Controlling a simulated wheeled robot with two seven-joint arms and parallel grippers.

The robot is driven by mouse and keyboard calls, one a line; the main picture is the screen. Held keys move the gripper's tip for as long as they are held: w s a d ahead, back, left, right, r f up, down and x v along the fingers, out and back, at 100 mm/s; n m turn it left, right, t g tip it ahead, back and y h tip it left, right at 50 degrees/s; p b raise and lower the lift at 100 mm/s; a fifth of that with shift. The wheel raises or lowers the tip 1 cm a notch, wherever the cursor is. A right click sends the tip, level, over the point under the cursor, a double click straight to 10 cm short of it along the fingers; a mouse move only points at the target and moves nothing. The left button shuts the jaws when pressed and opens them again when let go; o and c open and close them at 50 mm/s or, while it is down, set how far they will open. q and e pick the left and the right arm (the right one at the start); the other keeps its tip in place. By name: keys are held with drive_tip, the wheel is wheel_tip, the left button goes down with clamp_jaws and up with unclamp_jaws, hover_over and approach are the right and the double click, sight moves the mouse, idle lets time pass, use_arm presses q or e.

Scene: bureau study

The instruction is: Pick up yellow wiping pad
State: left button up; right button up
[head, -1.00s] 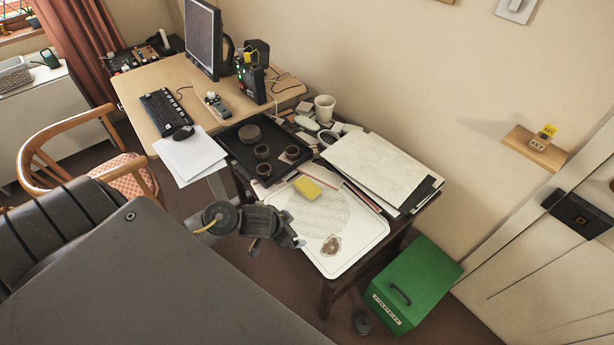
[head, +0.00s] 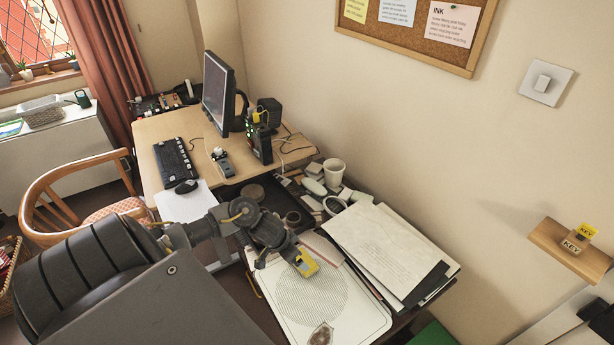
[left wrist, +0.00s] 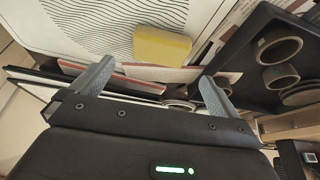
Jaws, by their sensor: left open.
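The yellow wiping pad (head: 309,268) lies on the white tray with a ridged pattern (head: 320,310), near its far end. In the head view the end of my left gripper (head: 301,262) is in front of the pad and partly hides it. In the left wrist view the whole pad (left wrist: 161,47) shows, ahead of the two spread fingers (left wrist: 155,86) and apart from them. My left gripper is open and empty. My right gripper is not in view.
A dark tray with round cups (left wrist: 281,76) stands beside the white tray. A stack of papers (head: 378,245) and a white mug (head: 333,172) are along the wall side. A chair (head: 62,195), monitor (head: 217,92) and keyboard (head: 173,158) are farther back.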

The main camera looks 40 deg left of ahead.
sight(306, 258)
use_arm(q)
drive_tip(key=x, duration=0.4)
drive_tip(key=shift+s+a+b, duration=0.1)
drive_tip(key=shift+s+b, duration=0.05)
drive_tip(key=shift+b, duration=0.2)
drive_tip(key=shift+w+f, duration=0.2)
drive_tip(key=shift+f, duration=0.15)
drive_tip(key=x, duration=0.5)
drive_tip(key=shift+w, duration=0.2)
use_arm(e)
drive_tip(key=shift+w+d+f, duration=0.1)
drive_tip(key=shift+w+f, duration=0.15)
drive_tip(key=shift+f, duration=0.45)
use_arm(q)
drive_tip(key=c, duration=0.7)
